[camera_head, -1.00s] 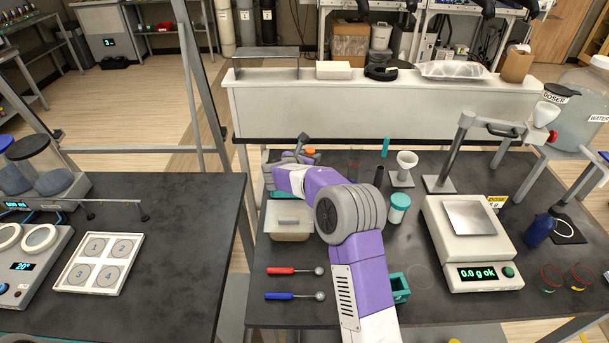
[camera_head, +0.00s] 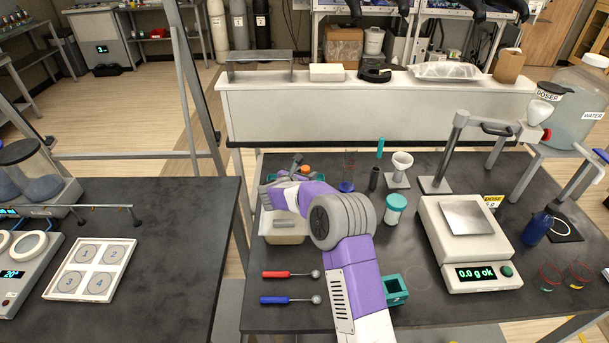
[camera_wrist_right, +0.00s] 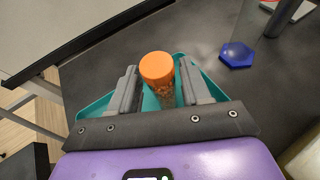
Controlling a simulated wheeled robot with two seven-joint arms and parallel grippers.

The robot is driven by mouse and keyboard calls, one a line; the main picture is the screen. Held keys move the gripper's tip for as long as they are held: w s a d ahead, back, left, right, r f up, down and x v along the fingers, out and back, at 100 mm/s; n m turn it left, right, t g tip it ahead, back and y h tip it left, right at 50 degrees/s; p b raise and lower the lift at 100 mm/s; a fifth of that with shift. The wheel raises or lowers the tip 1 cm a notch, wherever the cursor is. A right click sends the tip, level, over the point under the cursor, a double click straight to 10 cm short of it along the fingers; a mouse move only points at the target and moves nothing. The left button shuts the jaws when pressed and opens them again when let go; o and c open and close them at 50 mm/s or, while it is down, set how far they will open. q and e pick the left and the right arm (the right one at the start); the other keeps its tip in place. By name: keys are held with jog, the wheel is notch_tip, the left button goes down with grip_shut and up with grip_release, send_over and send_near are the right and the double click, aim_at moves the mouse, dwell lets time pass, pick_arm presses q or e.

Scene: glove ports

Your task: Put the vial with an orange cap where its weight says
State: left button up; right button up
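The vial with an orange cap (camera_wrist_right: 158,72) stands between the fingers of my right gripper (camera_wrist_right: 160,90) in the right wrist view. The fingers are apart, with a gap showing on the left of the vial. A teal open container (camera_wrist_right: 92,108) lies around and below them, its walls showing on both sides. In the head view the orange cap (camera_head: 305,169) shows at the table's back left, beside my right gripper (camera_head: 285,180), partly hidden by my arm. The scale (camera_head: 468,250) reads "0.0 g ok" and its plate is empty. My left gripper is out of view.
A cylinder on a blue hexagonal base (camera_head: 347,187), a funnel stand (camera_head: 398,180) and a teal-lidded jar (camera_head: 396,208) stand right of my arm. A beige tray (camera_head: 283,238) and two spoons lie nearer. A second teal box (camera_head: 396,291) is beside my forearm. A numbered rack (camera_head: 130,243) sits on the left table.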

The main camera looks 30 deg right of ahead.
jog(key=shift+o, duration=0.8)
jog(key=shift+r, duration=0.2)
jog(key=p+v, duration=0.1)
jog(key=v, duration=1.1)
